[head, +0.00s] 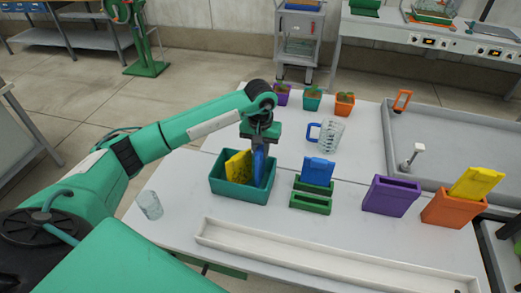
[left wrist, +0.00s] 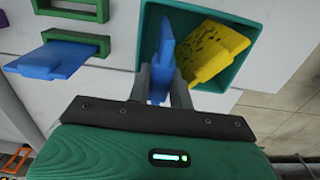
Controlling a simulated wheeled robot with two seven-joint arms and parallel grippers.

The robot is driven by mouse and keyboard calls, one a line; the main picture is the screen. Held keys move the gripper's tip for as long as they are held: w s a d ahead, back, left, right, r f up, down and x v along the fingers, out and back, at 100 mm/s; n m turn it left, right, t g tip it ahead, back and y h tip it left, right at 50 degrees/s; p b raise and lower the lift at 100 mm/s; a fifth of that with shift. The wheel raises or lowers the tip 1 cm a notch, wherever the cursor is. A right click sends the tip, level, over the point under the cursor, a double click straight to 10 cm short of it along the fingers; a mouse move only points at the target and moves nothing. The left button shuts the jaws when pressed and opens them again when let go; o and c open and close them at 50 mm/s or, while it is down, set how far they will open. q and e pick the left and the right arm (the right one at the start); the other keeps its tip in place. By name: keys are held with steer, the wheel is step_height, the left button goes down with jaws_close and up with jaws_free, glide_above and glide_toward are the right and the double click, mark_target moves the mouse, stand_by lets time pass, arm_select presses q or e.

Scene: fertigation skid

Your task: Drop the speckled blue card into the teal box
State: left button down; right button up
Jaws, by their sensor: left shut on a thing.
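The teal box (head: 240,191) stands on the white table, left of centre; the left wrist view shows its inside (left wrist: 195,15). My left gripper (head: 261,146) is directly above the box, pointing down, shut on a blue card (head: 259,167). In the left wrist view the held blue card (left wrist: 165,42) stands between the fingers, its far end over or inside the box. Speckles on it are not clear. A yellow card with dark speckles (head: 237,168) leans in the box beside it; it also shows in the left wrist view (left wrist: 215,50). My right gripper is not in view.
A purple holder (head: 391,196) and an orange holder (head: 449,211) with a yellow card (head: 474,183) stand farther right. A clear glass (head: 149,205), a jug (head: 328,136) and a white trough (head: 330,262) are nearby.

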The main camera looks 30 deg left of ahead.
arm_select(q)
steer(key=shift+f, duration=0.5)
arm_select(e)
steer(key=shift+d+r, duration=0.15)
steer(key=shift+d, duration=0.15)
arm_select(q)
steer(key=shift+f+b, duration=0.7)
steer(key=shift+b, duration=0.15)
steer(key=c, duration=1.3)
jaws_free()
steer(key=shift+o, duration=0.2)
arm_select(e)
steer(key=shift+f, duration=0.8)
arm_select(q)
steer(key=shift+r, duration=0.1)
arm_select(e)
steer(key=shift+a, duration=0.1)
arm_select(q)
steer(key=shift+r, duration=0.1)
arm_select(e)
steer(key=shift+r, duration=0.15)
